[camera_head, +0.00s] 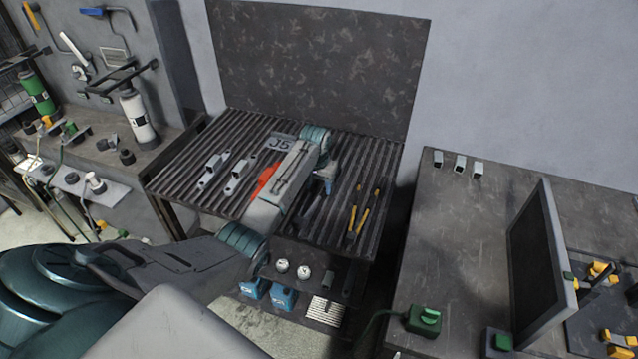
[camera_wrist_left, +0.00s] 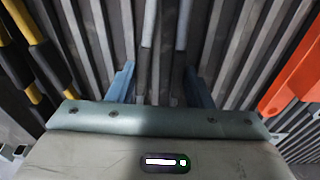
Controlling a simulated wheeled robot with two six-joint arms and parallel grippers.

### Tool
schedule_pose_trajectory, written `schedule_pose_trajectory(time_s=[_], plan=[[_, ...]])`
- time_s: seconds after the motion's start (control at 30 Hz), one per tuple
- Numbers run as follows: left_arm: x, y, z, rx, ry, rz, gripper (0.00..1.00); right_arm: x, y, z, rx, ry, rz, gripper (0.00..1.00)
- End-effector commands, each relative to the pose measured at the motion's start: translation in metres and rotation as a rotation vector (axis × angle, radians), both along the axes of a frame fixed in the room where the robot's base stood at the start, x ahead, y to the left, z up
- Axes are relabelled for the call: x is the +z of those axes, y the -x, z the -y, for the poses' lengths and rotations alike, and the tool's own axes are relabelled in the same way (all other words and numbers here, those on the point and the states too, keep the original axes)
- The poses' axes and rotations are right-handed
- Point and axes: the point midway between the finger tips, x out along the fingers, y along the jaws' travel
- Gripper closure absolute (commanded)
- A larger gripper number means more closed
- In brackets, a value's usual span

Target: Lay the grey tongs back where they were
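The grey tongs (camera_head: 312,208) lie on the slatted bench top, partly hidden behind my left gripper in the head view. In the left wrist view, the two pale grey arms of the tongs (camera_wrist_left: 149,25) run lengthwise between my fingers, over the slats. My left gripper (camera_head: 327,182) points down at the bench. Its blue fingers (camera_wrist_left: 160,88) stand apart, one on each side of the tongs, with gaps visible. I cannot tell how far above the slats the fingertips are. My right gripper is not in view.
Yellow-and-black handled tongs (camera_head: 363,213) lie to the right. A red-orange object (camera_head: 264,180) lies left, partly under my arm. Two metal brackets (camera_head: 240,174) lie further left. A dark backboard (camera_head: 320,60) rises behind the bench. A monitor (camera_head: 540,270) stands on the right table.

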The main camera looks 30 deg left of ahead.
Motion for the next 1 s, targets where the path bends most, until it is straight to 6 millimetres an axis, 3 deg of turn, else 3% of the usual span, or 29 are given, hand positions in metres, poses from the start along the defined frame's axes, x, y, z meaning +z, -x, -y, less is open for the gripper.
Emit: schedule_pose_trajectory(time_s=[0.17,0.2,0.3,0.67,1.0], plan=[[0.001,0.000,0.000,0.000,0.000,0.001,0.57,0.000,0.001,-0.002,-0.001,-0.002,-0.002,0.64],[0.001,0.000,0.000,0.000,0.000,0.001,0.46,0.000,0.000,-0.002,-0.001,-0.003,-0.001,0.64],[0.001,0.000,0.000,0.000,0.000,0.001,0.29,0.000,-0.003,-0.002,-0.001,-0.002,0.003,0.64],[0.005,0.000,0.000,0.000,-0.001,0.003,0.29,-0.002,-0.008,-0.002,0.000,-0.002,0.009,0.64],[0.064,0.007,0.001,-0.001,-0.001,0.005,0.29,-0.018,-0.008,0.001,0.001,0.001,0.009,0.64]])
